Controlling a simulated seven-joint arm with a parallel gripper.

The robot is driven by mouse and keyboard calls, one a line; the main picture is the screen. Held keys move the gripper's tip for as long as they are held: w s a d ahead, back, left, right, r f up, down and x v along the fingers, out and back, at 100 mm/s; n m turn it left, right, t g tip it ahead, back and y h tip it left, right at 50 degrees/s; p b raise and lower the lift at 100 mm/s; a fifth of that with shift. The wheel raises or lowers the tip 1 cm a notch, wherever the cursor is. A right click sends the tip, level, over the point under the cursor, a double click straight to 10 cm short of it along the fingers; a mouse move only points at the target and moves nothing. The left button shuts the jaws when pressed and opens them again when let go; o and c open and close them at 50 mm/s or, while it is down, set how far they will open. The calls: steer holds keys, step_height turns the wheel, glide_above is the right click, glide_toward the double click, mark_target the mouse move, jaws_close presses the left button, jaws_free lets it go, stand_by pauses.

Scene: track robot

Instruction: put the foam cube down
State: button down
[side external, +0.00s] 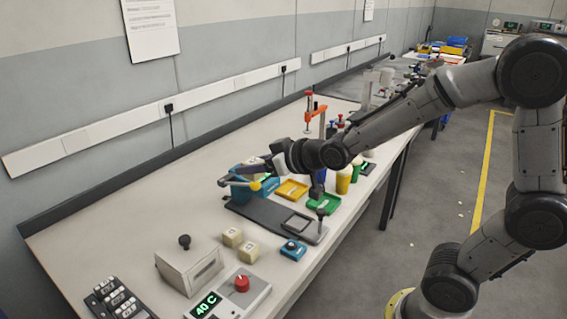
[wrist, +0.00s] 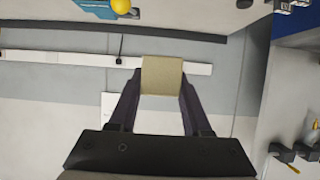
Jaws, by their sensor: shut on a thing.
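The foam cube (wrist: 162,75) is a beige block held between the two dark fingers of my gripper (wrist: 160,90) in the wrist view. Both fingers press on its sides, and the wall strip shows behind it. In the side external view my gripper (side external: 252,168) is above the bench, pointing level towards the wall, near a blue box (side external: 268,186) and a yellow ball (side external: 256,186). The held cube is mostly hard to make out there. Two similar pale cubes (side external: 233,237) stand on the bench nearer the camera.
A dark plate (side external: 262,212), a yellow tray (side external: 292,189) and a green tray (side external: 323,204) lie around the gripper. A red-orange clamp stand (side external: 312,112) rises behind. A grey box, a 40 C controller (side external: 228,299) and a small blue knob box (side external: 293,250) stand nearer. Bare bench shows at left.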

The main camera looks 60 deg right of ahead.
steer(key=w+d+m+g+h, duration=0.15)
steer(key=w+d, duration=0.35)
steer(key=d, duration=1.1)
steer(key=w+d+m+t+h, duration=0.1)
steer(key=w+d+m+h, duration=0.35)
steer(key=d, duration=1.25)
step_height(320, 180, down, 11)
steer(key=w+n+y, duration=0.1)
steer(key=w+n, duration=0.1)
steer(key=shift+g, duration=0.25)
steer(key=x, duration=0.5)
steer(key=s+d+f+x, duration=0.1)
steer(key=x, duration=0.4)
steer(key=s+d+f+x, duration=0.1)
steer(key=x, duration=0.3)
steer(key=shift+w+d+f, duration=0.2)
steer(key=shift+w+f, duration=0.1)
steer(key=shift+w+d+f, duration=0.3)
steer(key=shift+w+f, duration=0.2)
steer(key=shift+f, duration=1.7)
steer(key=shift+f, duration=0.15)
